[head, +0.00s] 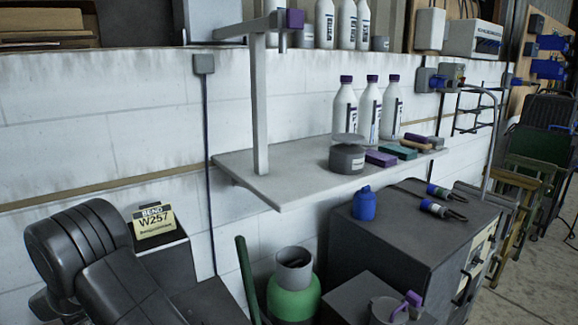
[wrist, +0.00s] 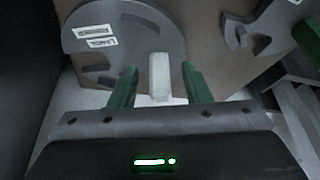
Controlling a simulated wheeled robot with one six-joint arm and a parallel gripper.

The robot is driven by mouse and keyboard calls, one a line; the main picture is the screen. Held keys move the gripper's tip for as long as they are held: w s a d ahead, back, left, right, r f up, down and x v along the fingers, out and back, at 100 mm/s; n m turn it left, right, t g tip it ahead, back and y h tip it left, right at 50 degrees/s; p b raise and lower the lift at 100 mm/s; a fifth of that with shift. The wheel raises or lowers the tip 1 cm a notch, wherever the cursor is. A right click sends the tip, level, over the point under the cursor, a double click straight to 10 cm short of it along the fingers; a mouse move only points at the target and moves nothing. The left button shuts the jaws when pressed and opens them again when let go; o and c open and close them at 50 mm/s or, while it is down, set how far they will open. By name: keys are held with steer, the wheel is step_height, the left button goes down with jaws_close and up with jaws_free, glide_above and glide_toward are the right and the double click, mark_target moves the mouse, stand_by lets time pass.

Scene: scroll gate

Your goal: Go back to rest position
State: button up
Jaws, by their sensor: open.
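My gripper (wrist: 158,70) shows in the wrist view with its two green fingers apart. A pale upright bar or peg (wrist: 159,77) stands between the fingers, with a gap on each side. Behind it is a round grey plate (wrist: 122,35) with white labels and cut-outs, on a brown panel (wrist: 200,50). A second grey notched part (wrist: 270,25) is at the upper right, with green beside it. In the head view my dark arm links fill the lower left, and my gripper cannot be made out there.
A grey wall shelf (head: 290,170) holds white bottles (head: 368,110), a grey tin (head: 347,158) and small blocks. Below are a dark cabinet (head: 420,225), a blue bottle (head: 364,204) and a green cylinder (head: 293,302). A "W257" sign (head: 153,222) stands beside my arm. Floor shows at the right.

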steer(key=b+v, duration=0.1)
steer(key=v, duration=1.2)
steer(key=p+x, duration=0.1)
steer(key=x, duration=1.2)
steer(key=shift+f, duration=0.1)
step_height(320, 180, up, 8)
steer(key=p, duration=0.4)
steer(key=shift+a+f+p, duration=0.1)
steer(key=shift+f+p, duration=0.15)
steer(key=shift+p, duration=0.1)
